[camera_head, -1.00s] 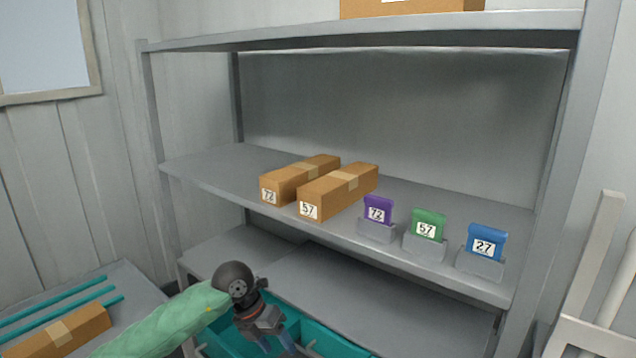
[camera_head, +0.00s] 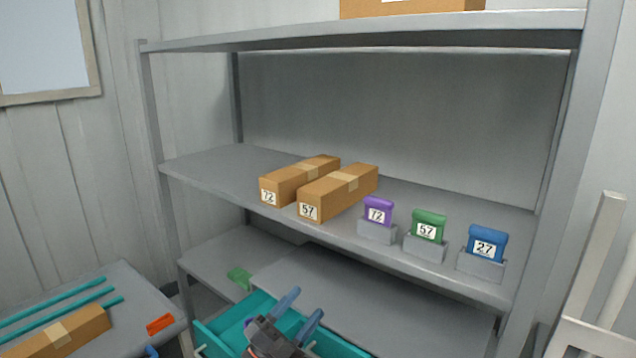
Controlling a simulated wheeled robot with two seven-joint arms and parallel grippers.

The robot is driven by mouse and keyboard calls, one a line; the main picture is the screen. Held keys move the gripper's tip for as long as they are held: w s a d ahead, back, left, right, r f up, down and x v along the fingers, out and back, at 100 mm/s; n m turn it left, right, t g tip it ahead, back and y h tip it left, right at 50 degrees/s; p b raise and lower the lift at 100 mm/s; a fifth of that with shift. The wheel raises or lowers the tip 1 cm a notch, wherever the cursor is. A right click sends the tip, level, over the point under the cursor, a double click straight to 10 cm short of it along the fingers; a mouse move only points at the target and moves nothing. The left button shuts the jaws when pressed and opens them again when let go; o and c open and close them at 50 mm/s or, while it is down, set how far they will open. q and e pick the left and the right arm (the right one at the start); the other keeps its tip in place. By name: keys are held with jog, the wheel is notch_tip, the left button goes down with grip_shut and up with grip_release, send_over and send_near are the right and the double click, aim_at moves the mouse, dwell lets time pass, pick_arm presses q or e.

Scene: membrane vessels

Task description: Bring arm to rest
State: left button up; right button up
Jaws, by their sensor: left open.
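My left gripper (camera_head: 297,309) is low in the head view, in front of the teal bin. Its two blue-grey fingers point up and stand apart, open, with nothing between them. My left arm is mostly below the picture. My right gripper is not in view.
A teal bin (camera_head: 213,341) sits below the grey shelf (camera_head: 212,168). The shelf holds brown boxes numbered 72 (camera_head: 290,183) and 57 (camera_head: 340,192), and purple (camera_head: 379,208), green (camera_head: 430,222) and blue (camera_head: 487,240) tags in holders. A side table (camera_head: 130,283) bears a box (camera_head: 60,333) and teal rods.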

pick_arm(q)
jog(key=s+a+f+n+g+y, duration=0.1)
jog(key=s+a+f+n+y, duration=0.2)
jog(key=a+f+n+y, duration=0.6)
jog(key=s+a+f+n+g+y, duration=0.1)
jog(key=s+a+f+n+y, duration=0.2)
jog(key=a+f+n+y, duration=0.55)
jog(key=s+f+n+g, duration=0.1)
jog(key=s+f+g, duration=0.6)
jog(key=s, duration=0.4)
jog(key=s+f+n+g, duration=0.2)
jog(key=s+f+g, duration=0.2)
jog(key=s+f, duration=0.5)
jog(key=s+d+f+g, duration=0.1)
jog(key=s+d+f, duration=0.1)
jog(key=f, duration=1)
jog(key=s+d+f+g+h, duration=0.1)
jog(key=d+f, duration=0.1)
jog(key=f, duration=1.1)
jog(key=shift+s+d, duration=0.3)
jog(key=shift+s, duration=0.05)
jog(key=shift+f, duration=0.1)
